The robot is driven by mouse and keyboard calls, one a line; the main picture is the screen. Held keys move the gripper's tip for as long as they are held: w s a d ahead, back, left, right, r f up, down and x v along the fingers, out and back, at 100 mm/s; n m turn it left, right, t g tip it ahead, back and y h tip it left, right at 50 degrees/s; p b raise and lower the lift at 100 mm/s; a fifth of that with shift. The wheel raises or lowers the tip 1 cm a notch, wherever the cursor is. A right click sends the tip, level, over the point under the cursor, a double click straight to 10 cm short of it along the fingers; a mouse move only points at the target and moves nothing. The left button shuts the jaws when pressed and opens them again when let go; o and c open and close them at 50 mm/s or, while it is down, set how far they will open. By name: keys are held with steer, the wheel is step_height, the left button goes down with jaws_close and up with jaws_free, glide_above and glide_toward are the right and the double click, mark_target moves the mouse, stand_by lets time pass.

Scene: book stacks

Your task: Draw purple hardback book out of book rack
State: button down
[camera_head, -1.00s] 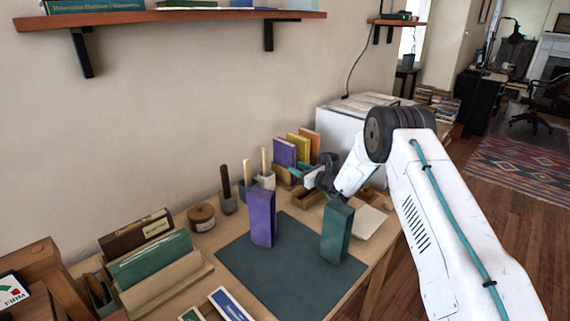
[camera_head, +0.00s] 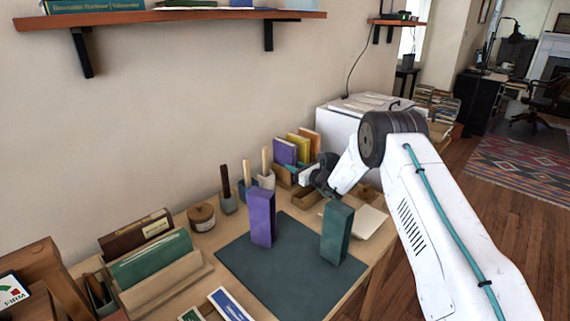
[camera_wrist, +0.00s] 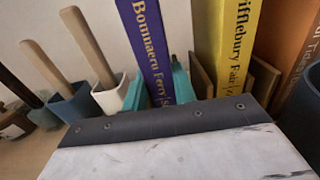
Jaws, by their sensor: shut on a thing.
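The purple hardback book (camera_head: 284,152) stands upright in the book rack (camera_head: 284,178) at the back of the desk, left of a yellow book and an orange book. In the wrist view the purple book's spine (camera_wrist: 152,50) shows yellow lettering. My gripper (camera_wrist: 160,92) has its teal fingertips on both sides of the lower spine and is shut on it. In the head view the gripper is partly hidden by my own wrist. The book's lower end is hidden behind my gripper body in the wrist view.
The yellow book (camera_wrist: 226,45) stands close to the right. Pots with upright handles (camera_head: 266,172) stand close to the left. A purple block (camera_head: 262,217) and a green block (camera_head: 337,230) stand on the dark mat (camera_head: 285,275). A wall shelf (camera_head: 170,17) hangs above.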

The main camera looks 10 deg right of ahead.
steer(key=shift+r, duration=0.55)
steer(key=v, duration=1.5)
steer(key=shift+f, duration=0.2)
steer(key=shift+s, duration=0.2)
